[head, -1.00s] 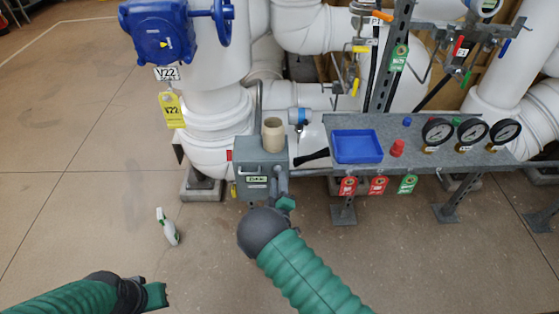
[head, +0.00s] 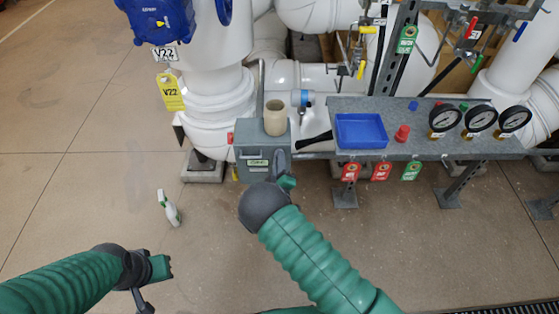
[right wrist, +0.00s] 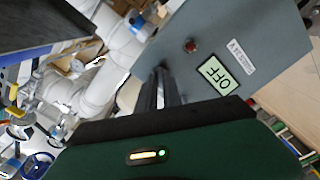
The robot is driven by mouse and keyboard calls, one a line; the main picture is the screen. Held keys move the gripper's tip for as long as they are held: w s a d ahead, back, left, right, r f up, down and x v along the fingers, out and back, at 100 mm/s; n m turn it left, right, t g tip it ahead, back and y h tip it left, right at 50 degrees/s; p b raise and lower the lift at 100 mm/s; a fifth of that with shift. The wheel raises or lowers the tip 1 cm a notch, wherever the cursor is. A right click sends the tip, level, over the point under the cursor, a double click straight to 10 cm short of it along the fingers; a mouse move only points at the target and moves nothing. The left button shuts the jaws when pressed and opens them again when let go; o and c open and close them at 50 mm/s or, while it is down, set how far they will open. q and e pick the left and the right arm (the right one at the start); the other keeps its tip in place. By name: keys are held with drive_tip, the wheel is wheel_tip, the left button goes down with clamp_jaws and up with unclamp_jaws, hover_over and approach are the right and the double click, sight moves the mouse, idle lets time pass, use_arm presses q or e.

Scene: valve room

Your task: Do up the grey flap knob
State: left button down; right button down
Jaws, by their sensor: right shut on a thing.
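The grey box (head: 250,145) stands at the left end of the grey shelf, with a small pale label on its front. My right gripper (head: 286,182) is at the box's lower right front. In the right wrist view the right gripper's dark fingers (right wrist: 165,92) are close together against the grey box face (right wrist: 205,45). They are shut on the grey flap knob, which is mostly hidden between them. An OFF label (right wrist: 217,75) and a red button (right wrist: 191,46) show beside the fingers. My left gripper (head: 160,268) hangs over open floor at lower left; its jaw opening is unclear.
A beige cup (head: 275,117) stands on the box. A blue tray (head: 361,131), red knob (head: 402,133) and several gauges are on the shelf (head: 430,148). White pipes (head: 215,110) rise behind.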

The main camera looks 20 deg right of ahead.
drive_tip(key=shift+s+f, duration=0.1)
drive_tip(key=shift+f, duration=0.15)
drive_tip(key=shift+m, duration=0.3)
drive_tip(key=m, duration=1)
drive_tip(key=shift+s+f, duration=0.1)
drive_tip(key=shift+f, duration=0.05)
drive_tip(key=shift+m, duration=0.3)
drive_tip(key=c, duration=1.5)
unclamp_jaws()
